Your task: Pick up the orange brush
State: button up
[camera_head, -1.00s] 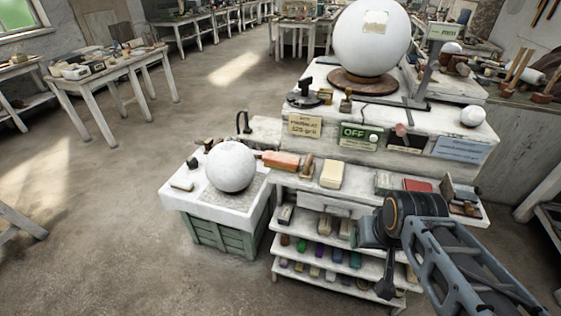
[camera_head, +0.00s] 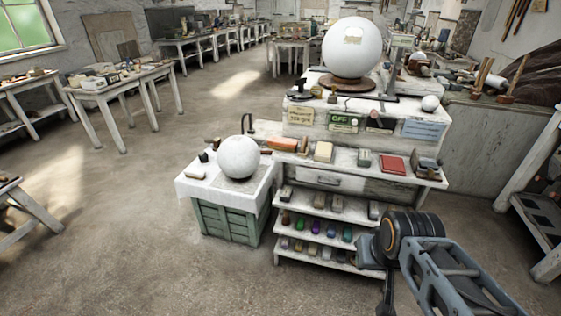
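An orange item (camera_head: 281,144) that looks like the orange brush lies at the left end of the workstation's upper ledge (camera_head: 345,160). It is small, so I cannot make out bristles. A brown-handled piece stands just right of it. My gripper (camera_head: 372,262), at the end of my grey arm at lower right, is in front of the lower shelves. It is well apart from the orange item, to its right and lower in the picture. Its fingers are not clear, so I cannot tell whether it is open or shut.
A white sphere (camera_head: 239,157) rests on a white-topped green crate (camera_head: 228,221) left of the shelves. A larger sphere (camera_head: 351,46) stands on top of the workstation. Pale blocks and a red item (camera_head: 392,164) share the ledge. Open floor (camera_head: 120,230) lies to the left.

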aim_at(275, 143)
jog(key=z, duration=1)
jog(key=k, duration=0.15)
jog(key=u, duration=2.3)
jog(key=i, duration=0.75)
jog(key=u, duration=0.45)
jog(key=i, duration=0.85)
jog(key=z, duration=0.95)
jog(key=i, duration=0.85)
jog(key=z, duration=0.9)
